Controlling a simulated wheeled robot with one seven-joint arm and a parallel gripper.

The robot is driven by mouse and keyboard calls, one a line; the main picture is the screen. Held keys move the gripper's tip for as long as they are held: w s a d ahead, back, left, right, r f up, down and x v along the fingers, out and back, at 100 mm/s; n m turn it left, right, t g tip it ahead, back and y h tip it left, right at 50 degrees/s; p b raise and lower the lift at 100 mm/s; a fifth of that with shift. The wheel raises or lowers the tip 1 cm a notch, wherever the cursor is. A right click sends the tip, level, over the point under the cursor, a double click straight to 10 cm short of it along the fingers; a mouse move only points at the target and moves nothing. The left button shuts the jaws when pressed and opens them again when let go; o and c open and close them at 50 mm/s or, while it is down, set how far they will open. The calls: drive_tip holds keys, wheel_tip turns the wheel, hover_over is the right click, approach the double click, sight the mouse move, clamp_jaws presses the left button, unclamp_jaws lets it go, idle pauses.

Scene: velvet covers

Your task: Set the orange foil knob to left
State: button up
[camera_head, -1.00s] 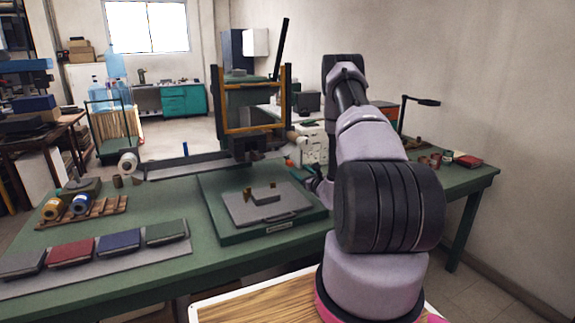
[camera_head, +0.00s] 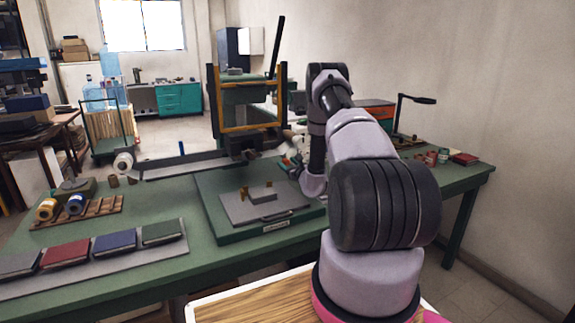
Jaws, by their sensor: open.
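I cannot pick out the orange foil knob with certainty. The black press (camera_head: 247,112) with an orange-yellow frame stands at the back of the green bench, and no knob on it is clear at this size. My gripper (camera_head: 293,168) is small and partly hidden beside my wrist, at the right of the press base. It is open, and I see nothing held in it. Small red and teal parts show close to it, but contact cannot be told. My forearm covers much of the area right of the press.
The green bench (camera_head: 120,245) holds a grey plate (camera_head: 235,211) on a green base. A wooden rack (camera_head: 85,212) with foil rolls is at left. Several covers, including a red one (camera_head: 72,253), lie at front left. Small pots (camera_head: 431,158) and a lamp (camera_head: 415,100) are at right.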

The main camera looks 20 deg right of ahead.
clamp_jaws()
idle(1.4)
